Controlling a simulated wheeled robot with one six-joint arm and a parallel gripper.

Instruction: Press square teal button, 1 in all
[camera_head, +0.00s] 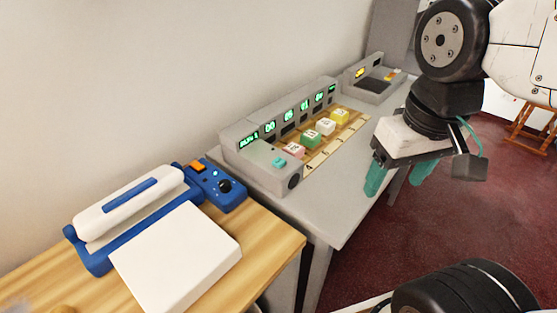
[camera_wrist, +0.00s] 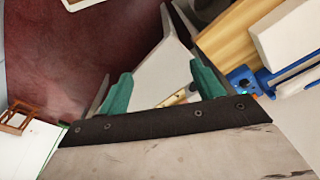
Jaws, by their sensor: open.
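The square teal button (camera_head: 279,162) sits on the near end of a grey console (camera_head: 262,178) with several green displays, on a grey table (camera_head: 338,215). It is small and appears raised. My gripper (camera_head: 393,178), with teal fingers, is open and empty, to the right of the console and apart from it. In the wrist view my gripper (camera_wrist: 158,92) shows both fingers spread, with the grey table (camera_wrist: 160,75) beyond them. I cannot make out the teal button in the wrist view.
Several coloured blocks (camera_head: 325,126) sit in a wooden tray along the console. A smaller grey device (camera_head: 372,82) stands behind. At front left, a wooden table (camera_head: 262,232) bears a blue-and-white machine (camera_head: 92,255) and a white slab (camera_head: 178,255). Red floor (camera_head: 440,235) lies open to the right.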

